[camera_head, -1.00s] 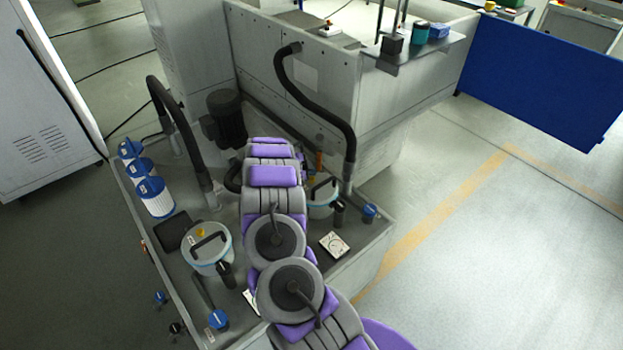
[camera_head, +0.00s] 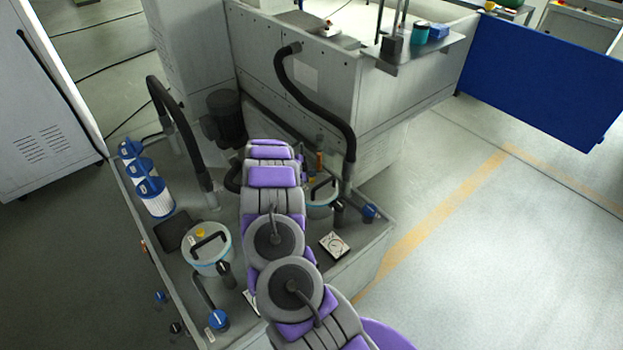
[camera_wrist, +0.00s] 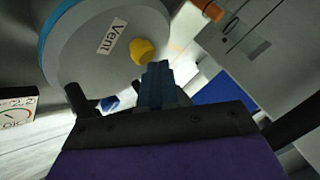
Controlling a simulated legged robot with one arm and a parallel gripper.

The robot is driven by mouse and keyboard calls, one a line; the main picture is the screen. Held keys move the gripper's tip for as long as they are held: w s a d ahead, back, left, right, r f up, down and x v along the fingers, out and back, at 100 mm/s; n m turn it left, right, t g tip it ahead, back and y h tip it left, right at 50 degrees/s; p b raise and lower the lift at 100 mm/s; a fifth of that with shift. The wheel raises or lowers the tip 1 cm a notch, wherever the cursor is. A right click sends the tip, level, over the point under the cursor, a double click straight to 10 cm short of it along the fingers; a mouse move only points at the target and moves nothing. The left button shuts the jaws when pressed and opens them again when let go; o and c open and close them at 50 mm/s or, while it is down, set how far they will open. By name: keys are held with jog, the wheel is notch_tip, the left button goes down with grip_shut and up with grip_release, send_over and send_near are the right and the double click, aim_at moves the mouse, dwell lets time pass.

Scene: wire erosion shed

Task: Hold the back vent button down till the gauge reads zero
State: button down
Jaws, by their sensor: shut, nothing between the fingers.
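The back canister (camera_head: 322,203) stands right of my arm in the head view, partly hidden by it. In the wrist view its grey lid (camera_wrist: 85,62) carries a "Vent" label and a yellow vent button (camera_wrist: 143,49). My gripper (camera_wrist: 156,70) is shut and empty, its fingertips at the button's lower right edge. I cannot tell whether they touch or press it. A white dial gauge (camera_head: 335,244) lies right of my arm. A gauge face (camera_wrist: 14,112) is cut off at the wrist view's left edge; its reading is not clear.
A front canister (camera_head: 207,249) with its own yellow button (camera_head: 200,233) stands left of my arm. Black hoses (camera_head: 320,104) rise near both canisters. Blue-topped filters (camera_head: 155,196) line the left side. Open floor (camera_head: 480,240) lies to the right.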

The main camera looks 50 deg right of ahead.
jog(key=shift+f, duration=0.55)
dwell(0.4)
jog(key=shift+r, duration=0.1)
dwell(2.3)
jog(key=shift+r+p, duration=0.4)
jog(key=shift+r, duration=0.5)
jog(key=shift+r+p, duration=1.55)
jog(key=shift+r, duration=0.95)
